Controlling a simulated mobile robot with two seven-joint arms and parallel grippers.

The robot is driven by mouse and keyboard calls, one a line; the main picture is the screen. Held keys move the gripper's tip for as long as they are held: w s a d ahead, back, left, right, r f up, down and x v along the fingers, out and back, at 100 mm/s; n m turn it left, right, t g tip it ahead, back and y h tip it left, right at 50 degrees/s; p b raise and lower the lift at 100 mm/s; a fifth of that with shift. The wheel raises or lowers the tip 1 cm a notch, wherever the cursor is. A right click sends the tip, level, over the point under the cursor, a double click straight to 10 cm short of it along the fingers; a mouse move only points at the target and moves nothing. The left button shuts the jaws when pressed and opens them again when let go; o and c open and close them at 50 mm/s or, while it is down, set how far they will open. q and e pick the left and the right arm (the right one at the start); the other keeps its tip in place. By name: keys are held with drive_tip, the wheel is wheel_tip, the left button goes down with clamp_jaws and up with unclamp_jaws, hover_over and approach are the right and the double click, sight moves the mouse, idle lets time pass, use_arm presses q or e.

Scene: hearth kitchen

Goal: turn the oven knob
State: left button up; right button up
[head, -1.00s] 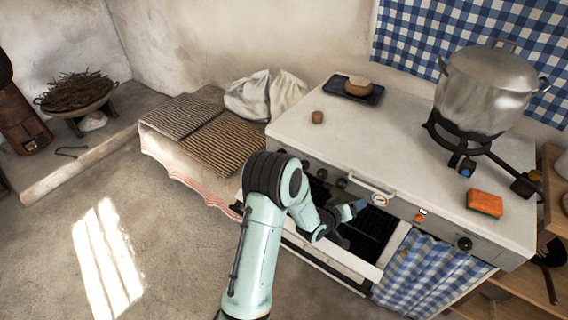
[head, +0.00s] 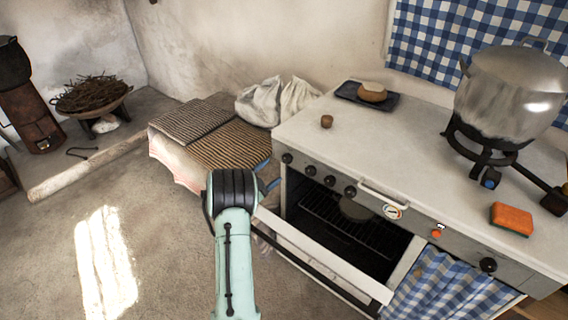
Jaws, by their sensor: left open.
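The oven (head: 462,260) has a row of several black knobs on its front panel, including an oven knob (head: 350,191) beside the handle. Another black knob (head: 488,265) sits at the right end. The oven door (head: 325,258) hangs open, showing a rack and a round pan inside. My left gripper (head: 267,175) is open, just left of the row of knobs, near the stove's left edge. My forearm hides much of it; bluish finger parts show. It appears apart from the knobs. My right gripper is not in view.
A large pot (head: 510,90) stands on a burner at the right of the stove top. An orange sponge (head: 511,219) lies near the front edge. A dark tray (head: 350,93) holds a round loaf or bowl. Open floor lies left.

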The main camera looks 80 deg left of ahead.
sight(285, 161)
use_arm(q)
drive_tip(key=x, duration=0.7)
drive_tip(key=shift+w+a+b, duration=0.25)
drive_tip(key=shift+b, duration=0.1)
drive_tip(key=c, duration=1.1)
